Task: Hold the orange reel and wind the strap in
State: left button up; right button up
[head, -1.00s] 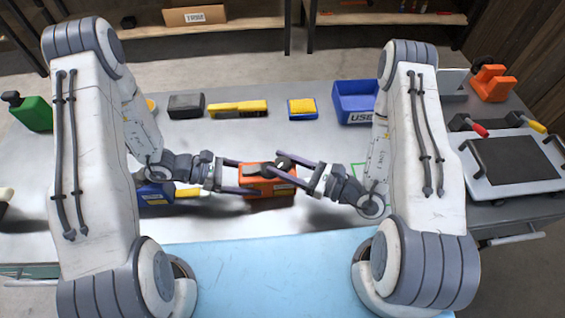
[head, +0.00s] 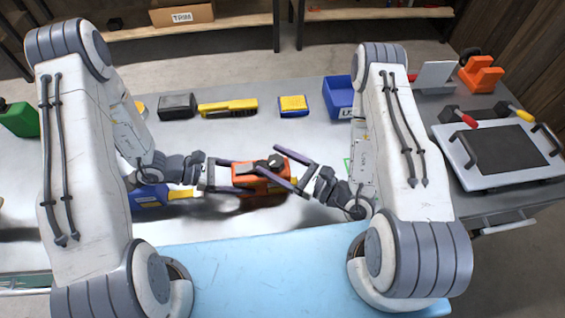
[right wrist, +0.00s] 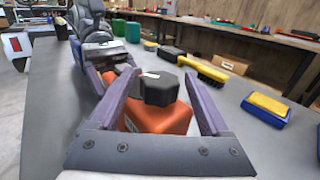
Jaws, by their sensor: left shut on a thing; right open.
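The orange reel (head: 247,184) is a box-like body on the grey bench, with a dark crank and black knob (head: 276,161) on top. My left gripper (head: 255,176) is shut on the reel from the left, one finger along each side. My right gripper (head: 270,164) is open, with its purple fingers apart on either side of the knob. In the right wrist view the black knob (right wrist: 160,89) lies between the fingertips, above the orange body (right wrist: 158,120), and I cannot tell whether either finger touches it. I cannot make out the strap.
A blue box with a yellow part (head: 150,197) lies left of the reel. Behind are a black block (head: 177,105), a yellow brush (head: 228,107), a yellow-blue sponge (head: 293,106) and a blue bin (head: 339,98). A handled panel (head: 500,150) is at right. A light-blue surface (head: 265,270) is in front.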

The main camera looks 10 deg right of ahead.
jog(key=v, duration=1.2)
dwell(0.5)
jog(key=w+d+f+n+g+y, duration=0.1)
jog(key=w+f+n+g+y, duration=0.1)
jog(key=w+n, duration=0.1)
jog(key=shift+d+f+y, duration=0.35)
jog(key=shift+d+y, duration=0.05)
jog(key=w+n+g+y, duration=0.1)
jog(key=g, duration=0.1)
jog(key=w+n+g+y, duration=0.1)
jog(key=w+n+g, duration=0.1)
jog(key=w+d+n+g+y, duration=0.1)
jog(key=g, duration=0.1)
jog(key=shift+w+f+n+g, duration=0.2)
jog(key=shift+f+n+g, duration=0.1)
jog(key=shift+f+g, duration=0.1)
jog(key=w+a+r+n+g+h, duration=0.4)
jog(key=w+n+g, duration=0.35)
jog(key=g, duration=0.65)
jog(key=shift+n+h, duration=0.25)
jog(key=shift+h, duration=0.45)
jog(key=x, duration=1)
jog(key=shift+s+f, duration=0.15)
jog(key=shift+s, duration=0.4)
